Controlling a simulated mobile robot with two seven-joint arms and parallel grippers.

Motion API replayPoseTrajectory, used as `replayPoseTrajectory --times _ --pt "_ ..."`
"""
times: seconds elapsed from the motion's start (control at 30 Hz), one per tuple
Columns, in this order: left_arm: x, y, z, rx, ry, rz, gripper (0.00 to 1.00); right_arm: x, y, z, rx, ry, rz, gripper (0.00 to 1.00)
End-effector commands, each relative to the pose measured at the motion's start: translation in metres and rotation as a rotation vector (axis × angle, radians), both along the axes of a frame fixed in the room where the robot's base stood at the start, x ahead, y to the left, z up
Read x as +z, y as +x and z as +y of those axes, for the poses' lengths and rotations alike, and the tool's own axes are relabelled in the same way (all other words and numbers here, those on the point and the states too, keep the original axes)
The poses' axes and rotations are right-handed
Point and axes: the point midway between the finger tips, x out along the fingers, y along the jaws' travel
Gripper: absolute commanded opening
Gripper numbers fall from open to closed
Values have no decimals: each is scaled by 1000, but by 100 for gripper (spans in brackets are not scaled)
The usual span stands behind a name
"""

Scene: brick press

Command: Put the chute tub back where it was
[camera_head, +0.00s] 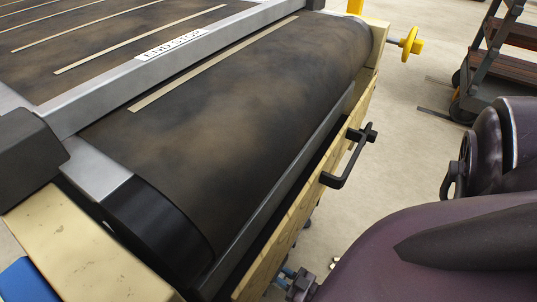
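I cannot make out a chute tub for certain in this view. A dark, scuffed conveyor belt (225,100) fills the middle and curves down over its end roller. Below its right edge runs a pale wooden panel (304,203) with a black bar handle (347,160); I cannot tell whether this belongs to a tub. Large dark purple arm parts, apparently mine, cover the lower right and hide the floor behind them. Neither gripper's fingers can be seen.
A grey bar with an "END STOP" label (171,45) crosses the belt. A yellow handwheel (410,41) sticks out past the belt's far end. A dark wheeled cart (490,62) stands at the upper right. Pale floor (400,125) lies open between.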

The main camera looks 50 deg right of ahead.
Motion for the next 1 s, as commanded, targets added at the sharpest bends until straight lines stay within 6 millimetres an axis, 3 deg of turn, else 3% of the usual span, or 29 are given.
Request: replayPoseTrajectory --times 0.3,0.43,0.87,0.9,1.0 --pt "-1 0 0 1 -6 -15 43 0 46 4 1 0 -3 0" --pt "-1 -1 3 18 -19 -42 43 -15 42 3 0 0 6 0" --pt "0 0 3 20 -25 -57 43 -17 44 3 -1 0 0 0" --pt "0 0 3 20 -27 -61 43 -18 43 3 0 -1 2 24" --pt "1 1 3 20 -26 -66 43 -17 44 3 0 -1 0 40"
